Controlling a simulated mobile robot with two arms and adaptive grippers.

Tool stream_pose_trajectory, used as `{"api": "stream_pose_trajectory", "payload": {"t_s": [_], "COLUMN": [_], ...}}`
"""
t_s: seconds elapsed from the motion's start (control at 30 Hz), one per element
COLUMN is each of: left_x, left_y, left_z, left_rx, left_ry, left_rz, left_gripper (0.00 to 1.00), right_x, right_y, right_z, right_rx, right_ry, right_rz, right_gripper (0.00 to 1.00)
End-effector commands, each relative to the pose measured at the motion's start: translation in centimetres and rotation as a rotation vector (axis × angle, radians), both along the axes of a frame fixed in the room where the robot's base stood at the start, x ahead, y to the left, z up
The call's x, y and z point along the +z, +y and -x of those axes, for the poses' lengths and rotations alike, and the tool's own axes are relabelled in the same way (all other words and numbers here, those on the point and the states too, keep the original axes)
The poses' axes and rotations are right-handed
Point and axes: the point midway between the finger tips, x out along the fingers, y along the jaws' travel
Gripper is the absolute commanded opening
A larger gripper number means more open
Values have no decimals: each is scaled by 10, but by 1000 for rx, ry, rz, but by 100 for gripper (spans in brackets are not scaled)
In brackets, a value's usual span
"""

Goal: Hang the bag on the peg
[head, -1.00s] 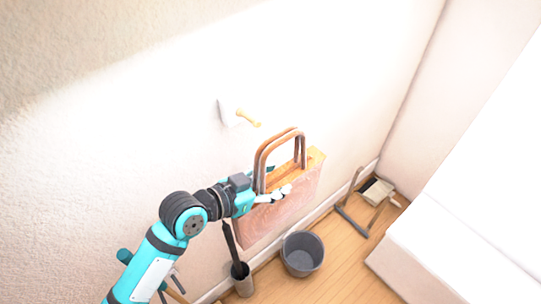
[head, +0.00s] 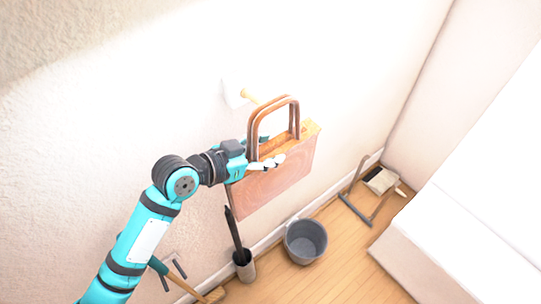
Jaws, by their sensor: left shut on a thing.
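The bag (head: 275,185) is a flat, wood-coloured bag with two brown arched handles, in the middle of the head view. My left gripper (head: 268,163) is shut on its upper edge near the base of the handles and holds it upright, clear of the floor. My right gripper is not in view.
A grey bucket (head: 305,241) stands on the wooden floor below the bag. A holder (head: 244,267) with a dark umbrella-like item and a broom (head: 213,294) are by the wall. A dustpan (head: 381,180) and a large white block (head: 460,230) are at right.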

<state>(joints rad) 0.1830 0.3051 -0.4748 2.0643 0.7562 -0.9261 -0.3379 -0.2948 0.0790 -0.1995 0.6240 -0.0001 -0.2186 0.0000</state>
Motion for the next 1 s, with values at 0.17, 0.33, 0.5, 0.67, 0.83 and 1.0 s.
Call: {"api": "stream_pose_trajectory", "payload": {"t_s": [0.17, 0.33, 0.5, 0.67, 0.83, 1.0], "left_x": [1, 1, 0, -1, -1, -2], "left_y": [5, 11, 16, 21, 26, 31], "left_z": [-9, -16, -23, -30, -37, -44], "left_rx": [0, 1, 1, 2, 1, 1], "left_ry": [-8, -8, -8, -8, -7, -7], "left_rz": [4, 5, 5, 4, 6, 6], "left_gripper": [0, 0, 0, 0, 0, 0], "right_x": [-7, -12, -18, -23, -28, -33], "right_y": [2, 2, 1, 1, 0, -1], "right_z": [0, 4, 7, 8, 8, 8], "right_rx": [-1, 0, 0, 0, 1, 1], "right_ry": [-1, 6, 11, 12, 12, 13], "right_rz": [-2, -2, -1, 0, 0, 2], "right_gripper": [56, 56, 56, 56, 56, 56]}}
